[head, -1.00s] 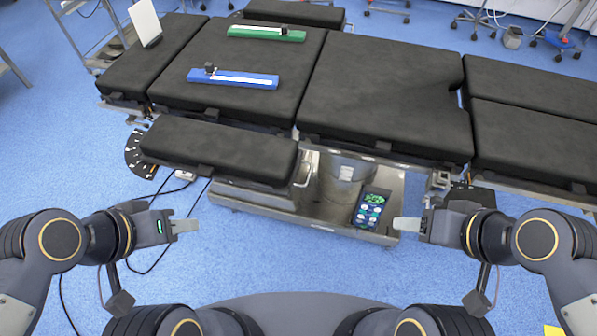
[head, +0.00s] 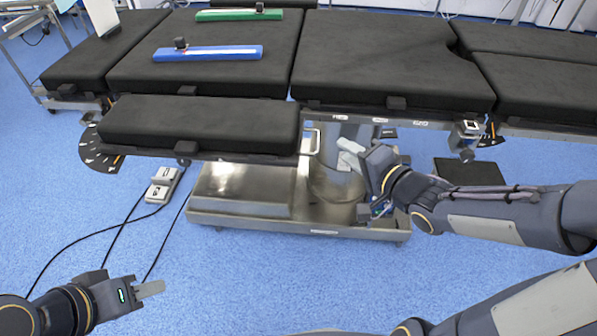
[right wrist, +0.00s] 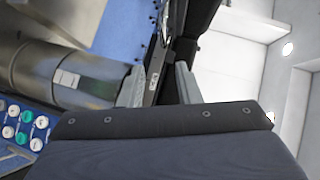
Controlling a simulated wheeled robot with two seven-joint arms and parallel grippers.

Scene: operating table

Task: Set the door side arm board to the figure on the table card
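A black padded arm board (head: 200,125) runs along the near side of the table, roughly parallel to it. A dark angle dial (head: 92,155) with pale marks shows at its left end, and a metal loop handle (head: 310,141) at its right end. The white table card (head: 103,14) stands at the upper left, its figure unreadable. My right gripper (head: 350,155) is right of the handle, apart from it. In the right wrist view its fingers (right wrist: 160,85) are spread, with a dark bar visible behind the gap. My left gripper (head: 150,289) is low left, seen edge-on, away from everything.
A blue bar (head: 208,53) and a green bar (head: 240,14) lie on the table padding. A foot pedal (head: 163,186) with cables sits on the floor. The metal base (head: 240,190) stands below. A button pendant (right wrist: 25,130) shows in the right wrist view.

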